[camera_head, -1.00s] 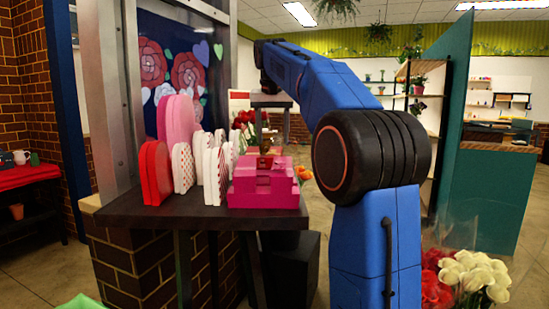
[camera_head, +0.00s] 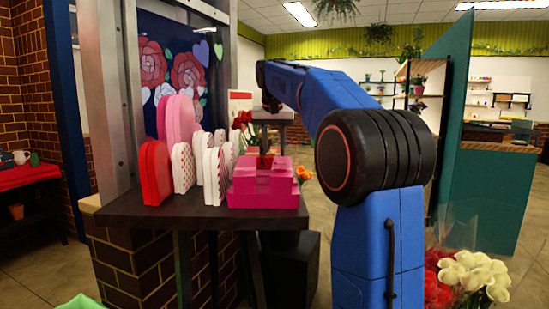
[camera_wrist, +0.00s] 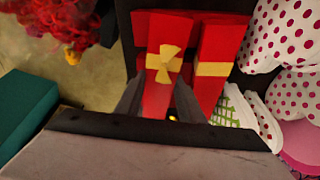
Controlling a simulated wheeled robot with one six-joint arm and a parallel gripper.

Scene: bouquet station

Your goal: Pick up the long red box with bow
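In the wrist view a long red box with a yellow bow (camera_wrist: 164,64) lies on a dark surface. A second long red box with a yellow band (camera_wrist: 215,65) lies just to its right. My gripper (camera_wrist: 158,100) is open, its two grey fingertips apart on either side of the lower part of the bowed box. I cannot tell whether they touch it.
Pink stacked boxes (camera_head: 263,190) and several heart-shaped boxes (camera_head: 155,172) crowd the dark table (camera_head: 190,214). White boxes with dots (camera_wrist: 288,35) lie right of the red boxes in the wrist view. Red flowers (camera_wrist: 62,22) are at upper left.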

